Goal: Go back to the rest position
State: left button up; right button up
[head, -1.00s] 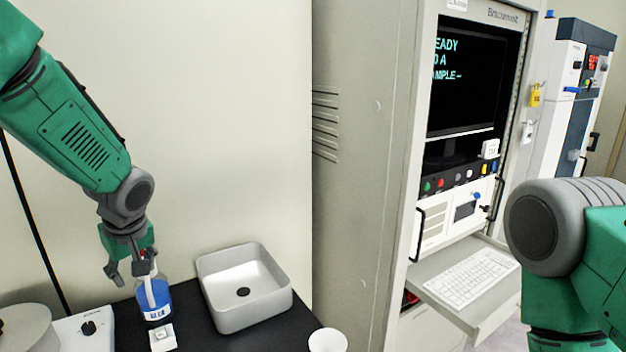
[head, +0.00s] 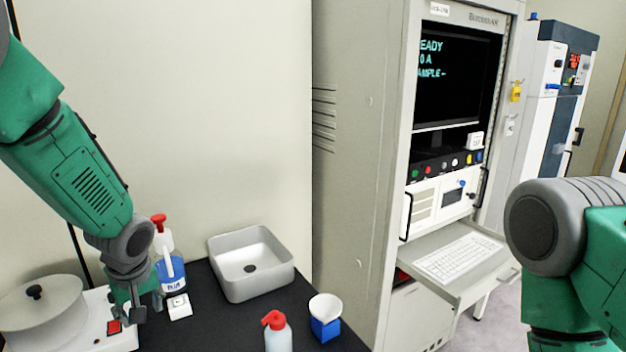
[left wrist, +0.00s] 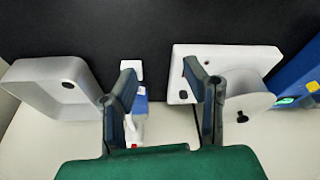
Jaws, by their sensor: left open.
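My left gripper (head: 142,308) is at the lower left of the head view, in front of the blue-labelled bottle and beside the white machine. In the left wrist view my left gripper (left wrist: 164,85) has its two fingers spread, with nothing between the tips. The bottle with a red top and blue liquid (head: 168,270) stands upright on the black bench, apart from the fingers. It also shows in the left wrist view (left wrist: 140,108), beyond the left finger. Of my right arm only the upper links show at the right; its gripper is out of view.
A white basin (head: 225,285) is on the black bench (head: 215,335). A red-capped squeeze bottle (head: 277,335) and a white cup on a blue block (head: 325,325) stand in front. A white machine with a round lid (head: 45,305) is at left. A tall cabinet (head: 365,150) stands right.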

pick_arm(q)
jog(key=s+d+f+m+g+h, duration=0.25)
jog(key=s+f+m, duration=0.25)
jog(key=s+f, duration=1.35)
jog(key=s+d+f+m, duration=0.1)
jog(key=s+f+m, duration=0.1)
jog(key=s, duration=0.7)
jog(key=s+f+m, duration=0.2)
jog(key=s, duration=0.7)
notch_tip(320, 180, down, 9)
jog(key=w+d+b, duration=0.1)
jog(key=w+b, duration=0.1)
jog(key=b, duration=0.8)
jog(key=shift+w+m, duration=0.3)
jog(key=shift+w, duration=0.1)
jog(key=shift+r+t, duration=0.1)
jog(key=shift+t, duration=0.15)
jog(key=shift+w, duration=0.1)
